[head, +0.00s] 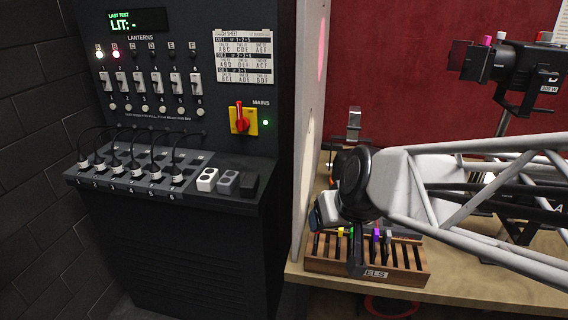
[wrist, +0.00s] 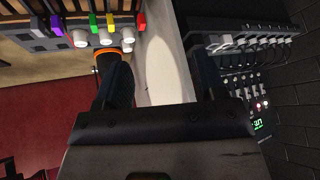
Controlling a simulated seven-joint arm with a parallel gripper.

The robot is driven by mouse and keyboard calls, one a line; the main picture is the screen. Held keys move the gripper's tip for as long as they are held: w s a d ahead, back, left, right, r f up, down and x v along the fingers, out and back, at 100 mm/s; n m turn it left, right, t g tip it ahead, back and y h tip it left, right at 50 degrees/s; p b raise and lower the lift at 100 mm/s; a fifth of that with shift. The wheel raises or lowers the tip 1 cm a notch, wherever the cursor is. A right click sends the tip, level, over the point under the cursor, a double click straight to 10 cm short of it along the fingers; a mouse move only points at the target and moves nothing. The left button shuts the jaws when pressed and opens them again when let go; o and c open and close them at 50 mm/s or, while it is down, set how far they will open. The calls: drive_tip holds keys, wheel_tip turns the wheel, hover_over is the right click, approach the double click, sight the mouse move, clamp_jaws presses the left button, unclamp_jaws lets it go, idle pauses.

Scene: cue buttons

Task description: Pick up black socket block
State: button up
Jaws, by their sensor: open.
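The black socket block (head: 250,186) sits on the console's ledge, at the right end of a short row. A white block (head: 207,179) and a grey block (head: 228,182) stand to its left. My gripper is open and empty, over the wooden rack to the right of the console, well apart from the black block; its two spread fingers show in the wrist view (wrist: 161,68). A pale partition stands between my gripper and the console. In the wrist view the console is at the right edge, and I cannot make out the black block there.
The pale partition (head: 307,130) rises beside the console. The slotted wooden rack (head: 407,262) holds coloured pieces on the bench. Several plugs with black cables (head: 118,168) fill the ledge's left part. A red switch on a yellow plate (head: 243,118) is above the blocks. A lamp (head: 510,65) stands at right.

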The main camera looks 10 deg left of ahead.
drive_tip(key=w+a+n+t+y, duration=0.15)
drive_tip(key=w+a, duration=0.25)
drive_tip(key=a, duration=0.8)
drive_tip(key=m+t, duration=0.3)
drive_tip(key=t, duration=0.1)
approach(248, 183)
drive_tip(key=a+h, duration=0.1)
drive_tip(key=w+a+f+m+t+h, duration=0.1)
drive_tip(key=a+m+t+h, duration=0.1)
drive_tip(key=h, duration=0.1)
drive_tip(key=shift+w+a+f, duration=0.25)
drive_tip(key=shift+w+f, duration=0.05)
drive_tip(key=shift+w+a+f+m+t+h, duration=0.1)
drive_tip(key=shift+w+f+m+t+h, duration=0.15)
drive_tip(key=shift+w+f+m+t, duration=0.15)
drive_tip(key=shift+x, duration=1.2)
drive_tip(key=shift+w+f, duration=0.1)
drive_tip(key=shift+f, duration=0.05)
drive_tip(key=shift+x, duration=2.5)
